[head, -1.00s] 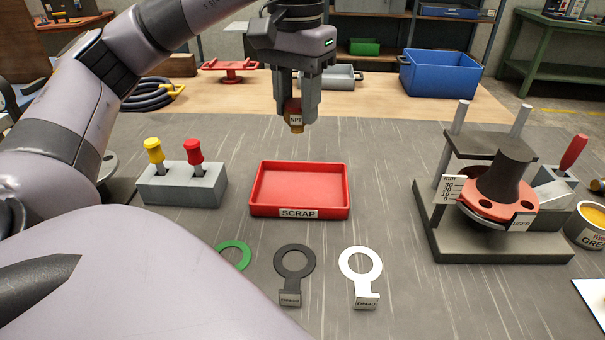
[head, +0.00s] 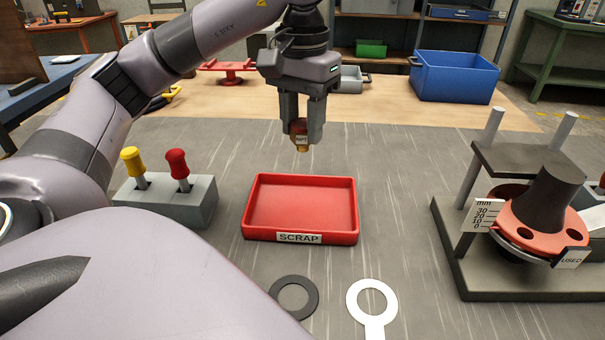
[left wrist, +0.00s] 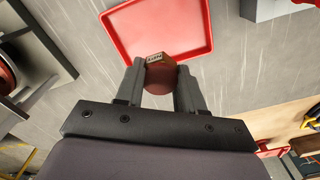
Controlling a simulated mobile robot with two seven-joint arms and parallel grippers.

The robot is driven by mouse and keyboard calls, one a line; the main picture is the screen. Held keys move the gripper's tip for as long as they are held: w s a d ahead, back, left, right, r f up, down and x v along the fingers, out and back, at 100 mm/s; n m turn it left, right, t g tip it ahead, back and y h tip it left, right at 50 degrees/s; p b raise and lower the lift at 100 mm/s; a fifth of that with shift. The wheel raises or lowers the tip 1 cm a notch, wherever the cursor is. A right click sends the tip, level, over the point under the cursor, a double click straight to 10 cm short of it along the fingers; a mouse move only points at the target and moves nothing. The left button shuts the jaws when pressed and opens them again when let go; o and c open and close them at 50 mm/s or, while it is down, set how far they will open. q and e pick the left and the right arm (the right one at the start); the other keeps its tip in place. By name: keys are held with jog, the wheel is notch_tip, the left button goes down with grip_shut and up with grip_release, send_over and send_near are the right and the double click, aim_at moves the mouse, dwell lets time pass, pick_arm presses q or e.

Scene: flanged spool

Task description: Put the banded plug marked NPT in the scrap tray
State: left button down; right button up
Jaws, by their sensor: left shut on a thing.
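The banded plug (head: 301,138), red-brown with a brass-coloured lower end and a small white label, is between the fingers of my left gripper (head: 302,130), which is shut on it. The label's letters are too small to read surely now. The plug hangs in the air above and a little behind the red scrap tray (head: 350,228), marked SCRAP. In the left wrist view the plug (left wrist: 160,75) sits between the fingertips, with the tray (left wrist: 204,50) beyond it. The tray looks empty. My right gripper is not in view.
A grey block (head: 205,205) with yellow- and red-handled tools stands left of the tray. A stand (head: 470,265) with a red flanged piece marked USED is at the right. A black ring (head: 273,292) and a white ring tag (head: 391,299) lie in front. A blue bin (head: 455,78) stands behind.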

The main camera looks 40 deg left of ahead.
pick_arm(q)
jog(key=shift+f+b, duration=0.65)
jog(key=shift+f, duration=6.1)
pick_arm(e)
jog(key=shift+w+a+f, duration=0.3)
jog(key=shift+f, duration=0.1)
pick_arm(q)
jog(key=shift+f, duration=0.15)
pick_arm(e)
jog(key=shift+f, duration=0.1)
pick_arm(q)
jog(key=c, duration=0.7)
grip_release()
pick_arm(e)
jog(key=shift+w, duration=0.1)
pick_arm(q)
jog(key=shift+r, duration=0.55)
notch_tip(320, 180, up, 11)
jog(key=shift+f+p, duration=0.15)
jog(key=shift+p, duration=0.5)
jog(key=shift+r, duration=0.3)
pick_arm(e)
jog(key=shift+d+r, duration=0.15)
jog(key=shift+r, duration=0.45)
